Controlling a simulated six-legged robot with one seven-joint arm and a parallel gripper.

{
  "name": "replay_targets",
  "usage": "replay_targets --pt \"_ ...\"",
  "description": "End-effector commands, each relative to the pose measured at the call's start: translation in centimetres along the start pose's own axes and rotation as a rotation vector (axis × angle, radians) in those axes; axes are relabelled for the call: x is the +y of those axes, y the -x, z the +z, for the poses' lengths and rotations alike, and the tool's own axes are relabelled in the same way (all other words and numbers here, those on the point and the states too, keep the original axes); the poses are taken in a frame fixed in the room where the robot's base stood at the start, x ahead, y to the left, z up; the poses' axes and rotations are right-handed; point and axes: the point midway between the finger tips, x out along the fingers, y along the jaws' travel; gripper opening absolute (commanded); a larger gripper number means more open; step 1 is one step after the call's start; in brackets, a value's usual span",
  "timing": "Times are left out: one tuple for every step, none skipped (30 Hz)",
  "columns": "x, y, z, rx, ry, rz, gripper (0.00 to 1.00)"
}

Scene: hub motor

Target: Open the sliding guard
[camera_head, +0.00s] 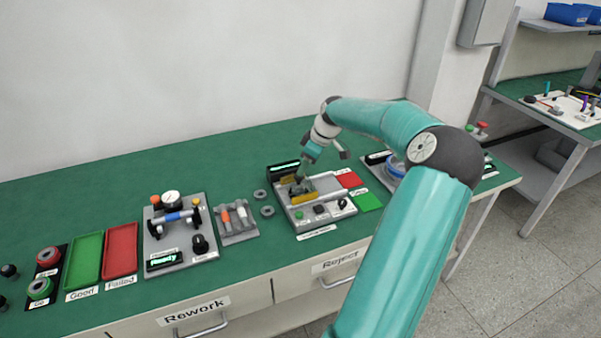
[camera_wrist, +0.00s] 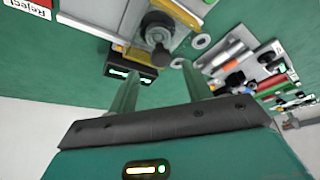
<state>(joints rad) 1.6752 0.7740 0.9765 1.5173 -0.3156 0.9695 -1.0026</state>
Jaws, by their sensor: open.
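The test station (camera_head: 330,216) is a grey plate with a raised fixture in the middle of the green bench. A yellow bar (camera_head: 304,198), which looks like part of the sliding guard, lies along the fixture; yellow edging also shows in the wrist view (camera_wrist: 181,13). A dark round motor part (camera_wrist: 157,24) sits beside it.
A black display (camera_head: 283,170) stands at the station's back left. Loose rings (camera_head: 267,211), a parts rack (camera_head: 235,218) and a gauge station (camera_head: 181,236) are left. My arm hides some of the right bench.

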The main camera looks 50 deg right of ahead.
Motion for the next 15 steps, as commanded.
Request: replay_targets --pt "-0.1 -1.1 -0.1 0.001 0.001 -0.005 0.50" --pt "-0.2 -1.7 -0.1 0.001 0.002 -0.005 0.50" --pt "-0.2 -2.3 -0.1 0.001 0.003 -0.004 0.50" --pt "-0.2 -2.8 -0.2 0.001 0.003 -0.004 0.50" --pt "-0.2 -3.2 -0.2 0.001 0.003 -0.005 0.50" --pt "-0.2 -3.6 -0.2 0.000 0.003 -0.004 0.50" --pt "-0.2 -3.8 -0.2 0.000 0.003 -0.003 0.50" --pt "-0.2 -4.1 -0.2 0.000 0.003 -0.002 0.50" --pt "-0.2 -4.3 -0.2 0.000 0.003 -0.002 0.50" --pt "-0.2 -4.4 -0.2 0.001 0.003 -0.002 0.50" --pt "-0.2 -4.5 -0.2 0.001 0.003 -0.002 0.50" --pt "-0.2 -4.6 -0.2 0.000 0.003 -0.002 0.50" --pt "-0.2 -4.6 -0.2 0.000 0.003 -0.001 0.50" --pt "-0.2 -4.6 -0.2 0.000 0.003 -0.001 0.50" --pt "-0.2 -4.6 -0.2 0.000 0.003 -0.001 0.50"
